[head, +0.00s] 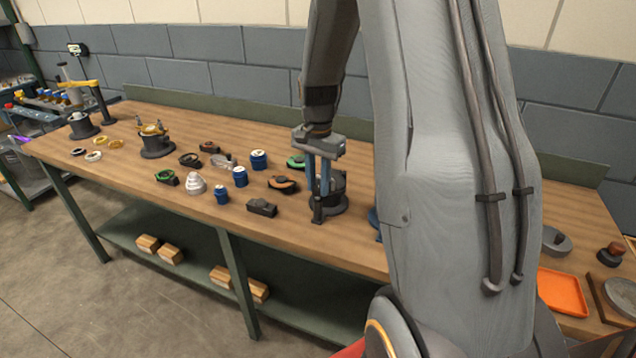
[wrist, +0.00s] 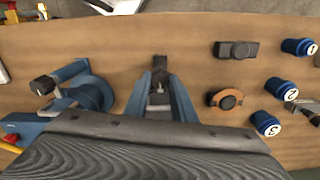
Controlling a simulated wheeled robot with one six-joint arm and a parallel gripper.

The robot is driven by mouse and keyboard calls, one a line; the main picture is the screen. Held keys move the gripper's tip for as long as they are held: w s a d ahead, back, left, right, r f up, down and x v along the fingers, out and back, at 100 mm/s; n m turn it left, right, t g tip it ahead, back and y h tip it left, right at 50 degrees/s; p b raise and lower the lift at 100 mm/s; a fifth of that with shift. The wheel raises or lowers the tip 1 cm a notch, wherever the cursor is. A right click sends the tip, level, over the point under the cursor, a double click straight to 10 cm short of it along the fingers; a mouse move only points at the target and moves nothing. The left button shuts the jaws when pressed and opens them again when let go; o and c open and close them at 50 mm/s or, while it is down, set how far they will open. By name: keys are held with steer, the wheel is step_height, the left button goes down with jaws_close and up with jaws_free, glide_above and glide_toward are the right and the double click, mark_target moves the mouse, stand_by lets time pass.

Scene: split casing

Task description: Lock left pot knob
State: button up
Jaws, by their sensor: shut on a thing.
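My gripper (head: 319,190) reaches down to a dark round fixture (head: 338,201) near the middle of the bench. In the wrist view my gripper (wrist: 160,84) has its two blue fingers closed on a small dark knob-like part (wrist: 159,67). The fingers hide much of this part and of the fixture beneath. I cannot tell whether the knob is turned or locked. A blue round fixture with a dark-tipped handle (wrist: 88,92) stands to the left in the wrist view. In the head view my arm hides most of it.
An orange-and-black round part (wrist: 227,99) and a dark block (wrist: 237,50) lie to the right in the wrist view, with numbered blue cylinders (wrist: 267,123) beyond. An orange tray (head: 563,291) is at the bench's right end. Bare wood lies at the front edge.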

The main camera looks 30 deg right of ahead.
mark_target(318, 187)
steer(key=shift+w, duration=0.1)
steer(key=o, duration=1.1)
steer(key=shift+c, duration=0.2)
steer(key=shift+r, duration=0.1)
step_height(318, 187, up, 8)
steer(key=shift+f+b, duration=0.15)
steer(key=shift+b, duration=1)
steer(key=s+a+f+n, duration=0.4)
steer(key=s+a+n, duration=0.2)
steer(key=s+a, duration=0.1)
steer(key=s+a+f+n+t+b, duration=0.1)
steer(key=s+a+f+n, duration=0.3)
steer(key=s+a+n, duration=0.2)
steer(key=s+a, duration=0.2)
steer(key=shift+s+a+b, duration=0.15)
steer(key=shift+s+b, duration=0.15)
steer(key=shift+s, duration=0.05)
